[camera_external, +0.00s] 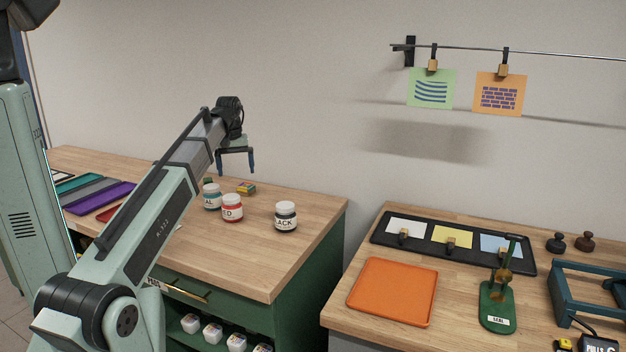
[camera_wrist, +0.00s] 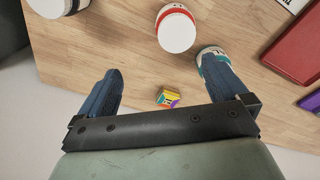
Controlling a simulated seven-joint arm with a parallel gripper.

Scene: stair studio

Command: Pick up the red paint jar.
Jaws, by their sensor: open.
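The red paint jar (camera_external: 232,208) stands upright on the left wooden counter, with a white lid and a red band whose label partly reads "ED". In the wrist view its white lid and red band show as a jar (camera_wrist: 176,30) beyond my fingertips, near the top middle. My gripper (camera_external: 236,160) is open and empty, above the counter near the jars and higher than the red jar.
A teal jar (camera_external: 212,196) stands close to the red jar's left; a black jar (camera_external: 286,216) stands to its right. A small multicoloured block (camera_external: 246,188) lies behind. Coloured trays (camera_external: 100,198) lie at the far left. An orange tray (camera_external: 392,292) is on the separate right counter.

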